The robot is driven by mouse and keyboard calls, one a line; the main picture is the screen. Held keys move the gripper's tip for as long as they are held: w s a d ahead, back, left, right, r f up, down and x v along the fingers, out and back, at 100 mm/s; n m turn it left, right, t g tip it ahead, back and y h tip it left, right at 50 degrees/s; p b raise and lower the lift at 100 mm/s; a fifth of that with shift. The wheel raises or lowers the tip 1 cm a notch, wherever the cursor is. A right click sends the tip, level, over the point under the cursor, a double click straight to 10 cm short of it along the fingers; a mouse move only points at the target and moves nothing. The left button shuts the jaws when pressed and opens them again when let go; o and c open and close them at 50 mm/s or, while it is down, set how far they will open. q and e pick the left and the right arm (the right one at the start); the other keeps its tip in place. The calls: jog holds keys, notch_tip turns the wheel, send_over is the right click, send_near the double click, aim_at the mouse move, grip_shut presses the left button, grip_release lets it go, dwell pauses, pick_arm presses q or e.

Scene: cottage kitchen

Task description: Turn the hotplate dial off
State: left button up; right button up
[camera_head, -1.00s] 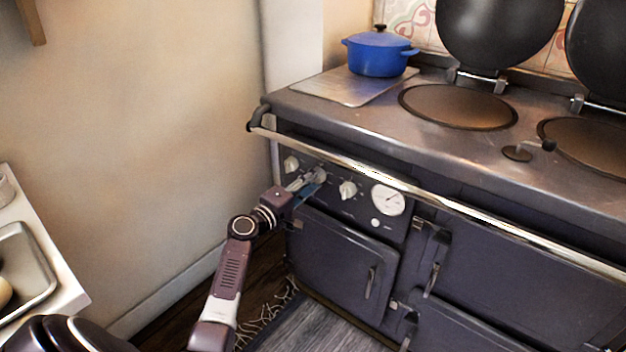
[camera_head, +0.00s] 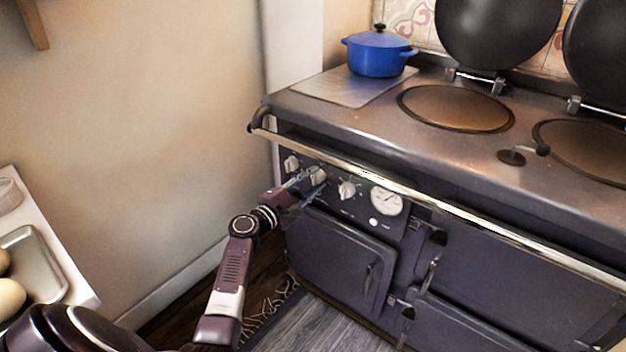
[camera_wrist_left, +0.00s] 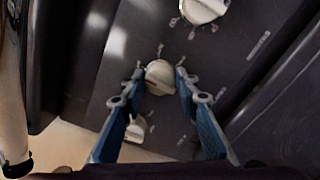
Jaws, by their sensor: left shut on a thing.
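Three cream dials sit in a row on the dark control panel at the left of the range front: a left dial (camera_head: 291,164), a middle dial (camera_head: 317,175) and a right dial (camera_head: 347,190). My left gripper (camera_head: 314,184) reaches up to the middle dial from below. In the left wrist view the same middle dial (camera_wrist_left: 160,77) sits between the two blue fingers (camera_wrist_left: 157,92), which are shut on it. The other dials show above and below it there. No label naming the hotplate dial is legible. My right gripper is out of view.
A chrome rail (camera_head: 400,185) runs above the dials along the range front. A round white gauge (camera_head: 386,201) sits right of the dials, above an oven door (camera_head: 340,258). A blue pot (camera_head: 379,53) stands on the range top. A counter with a tray (camera_head: 45,270) is at left.

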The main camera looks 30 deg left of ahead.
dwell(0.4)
pick_arm(q)
jog(key=o, duration=1.1)
jog(key=s, duration=0.8)
jog(key=s+a, duration=0.1)
jog(key=s, duration=0.3)
